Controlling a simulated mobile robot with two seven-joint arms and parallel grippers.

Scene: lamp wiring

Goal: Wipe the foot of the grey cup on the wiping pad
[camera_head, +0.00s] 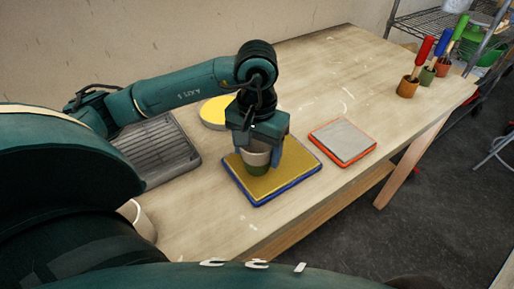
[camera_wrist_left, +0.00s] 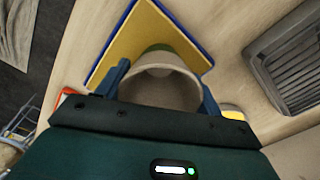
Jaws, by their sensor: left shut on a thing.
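The grey cup (camera_head: 257,157) is upright, pale above with a green lower part. My left gripper (camera_head: 261,152) is shut on it, with a blue finger on each side. In the left wrist view the cup (camera_wrist_left: 160,82) shows its open mouth between the fingers. Below it lies a yellow pad with a blue border (camera_head: 284,184), also in the left wrist view (camera_wrist_left: 132,42). The cup's foot is at or just above this pad; I cannot tell whether they touch. My right gripper is not in view.
A grey pad with a red-orange border (camera_head: 342,140) lies to the right. A ribbed grey tray (camera_head: 160,150) is at the left, a yellow round thing (camera_head: 214,112) behind. A pale cup (camera_head: 138,218) stands at the near left. Small pots with coloured handles (camera_head: 407,88) stand far right.

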